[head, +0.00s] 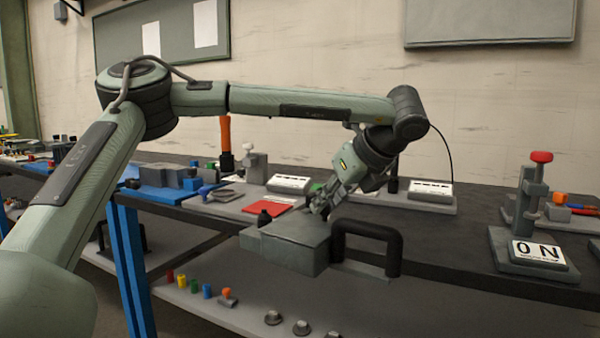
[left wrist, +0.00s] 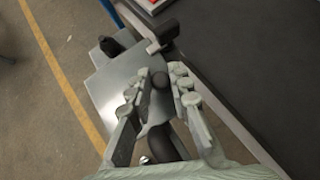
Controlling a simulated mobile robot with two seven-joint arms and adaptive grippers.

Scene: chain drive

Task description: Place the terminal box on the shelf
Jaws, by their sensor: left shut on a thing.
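The terminal box (head: 288,240) is a grey block held in front of the bench's front edge, above the lower shelf (head: 230,306). A small black fitting (head: 264,217) stands at its left end. It also shows in the left wrist view (left wrist: 110,95) as a flat grey surface beneath the fingers. My left gripper (head: 322,205) comes down from above and is shut on a part of the box. In the left wrist view its fingers (left wrist: 158,88) close around a dark, rounded part. The exact contact is partly hidden. My right gripper is not in view.
A black handle-shaped bar (head: 366,228) is just right of the box. The bench top (head: 450,235) holds a red booklet (head: 268,207), label stands and a "0 N" fixture (head: 537,252). Several coloured pegs and small grey parts sit on the lower shelf. A blue post (head: 130,270) stands left.

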